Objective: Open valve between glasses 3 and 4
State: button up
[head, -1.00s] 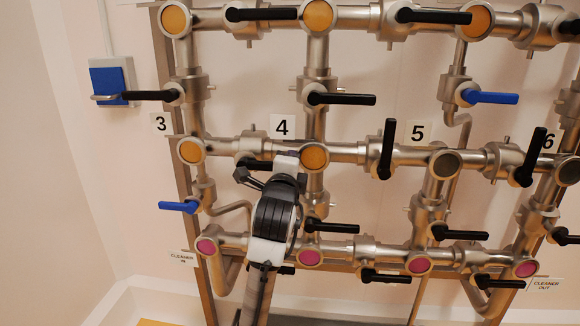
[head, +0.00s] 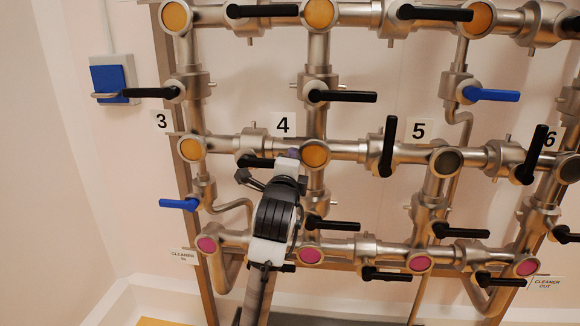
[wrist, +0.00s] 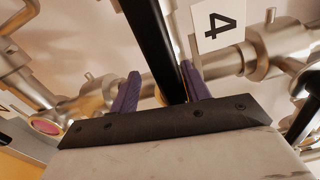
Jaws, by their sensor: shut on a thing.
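Glass 3 (head: 192,149) and glass 4 (head: 315,153) are round orange sight glasses on the middle pipe row. Between them sits a steel valve body (head: 254,144) with a black lever handle (head: 256,162), lying roughly horizontal along the pipe in the head view. My gripper (head: 292,154) is at the handle's right end, just left of glass 4. In the wrist view the black handle (wrist: 152,40) runs between the two purple fingers of my gripper (wrist: 160,92). It is shut on the handle. The handle's tip is hidden by my gripper.
Label 4 (head: 283,125) is above the pipe. A black lever (head: 333,225) is close right of my arm. A blue lever (head: 179,204) is at lower left. An upright black lever (head: 387,147) is right of glass 4. Magenta glasses (head: 310,252) line the bottom pipe.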

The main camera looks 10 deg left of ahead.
jog(key=shift+f, duration=0.1)
jog(key=s+b, duration=0.1)
jog(key=s, duration=1.3)
